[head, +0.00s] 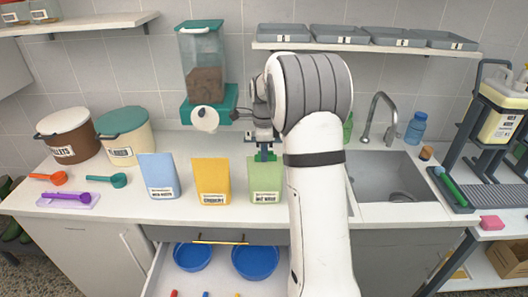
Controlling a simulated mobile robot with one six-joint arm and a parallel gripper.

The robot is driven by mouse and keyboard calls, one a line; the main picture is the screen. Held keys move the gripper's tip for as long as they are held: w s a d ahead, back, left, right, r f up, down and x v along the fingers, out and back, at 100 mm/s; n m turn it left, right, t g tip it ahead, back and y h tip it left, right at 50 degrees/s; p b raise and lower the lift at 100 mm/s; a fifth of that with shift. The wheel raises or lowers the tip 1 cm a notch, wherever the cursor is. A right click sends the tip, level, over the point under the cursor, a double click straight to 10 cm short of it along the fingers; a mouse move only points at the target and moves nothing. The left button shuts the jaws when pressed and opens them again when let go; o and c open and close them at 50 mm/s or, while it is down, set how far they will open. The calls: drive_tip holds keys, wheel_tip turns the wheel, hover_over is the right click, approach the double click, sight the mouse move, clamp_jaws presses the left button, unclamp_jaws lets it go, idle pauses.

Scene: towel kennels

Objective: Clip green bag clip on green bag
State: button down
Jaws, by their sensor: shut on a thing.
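The green bag (265,188) stands upright on the counter, rightmost of three bags, with a dark-lettered white label low on its front. My gripper (264,148) is directly above its top edge, pointing down. It is shut on a small dark green piece, the green bag clip (265,156), which sits at or just above the middle of the bag's top edge. I cannot tell whether the clip grips the bag or is only close to it. My white arm hides the area right of the bag.
A yellow bag (212,181) and a blue bag (160,176) stand to the left. The open drawer (215,284) below holds blue bowls (255,262) and small coloured pieces. A food dispenser (204,70) stands behind; the sink (388,178) is right. Scoops (67,197) lie left.

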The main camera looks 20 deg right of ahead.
drive_tip(key=c, duration=0.9)
unclamp_jaws()
drive_tip(key=shift+r, duration=0.1)
drive_tip(key=shift+r+p, duration=1.75)
drive_tip(key=shift+r, duration=0.65)
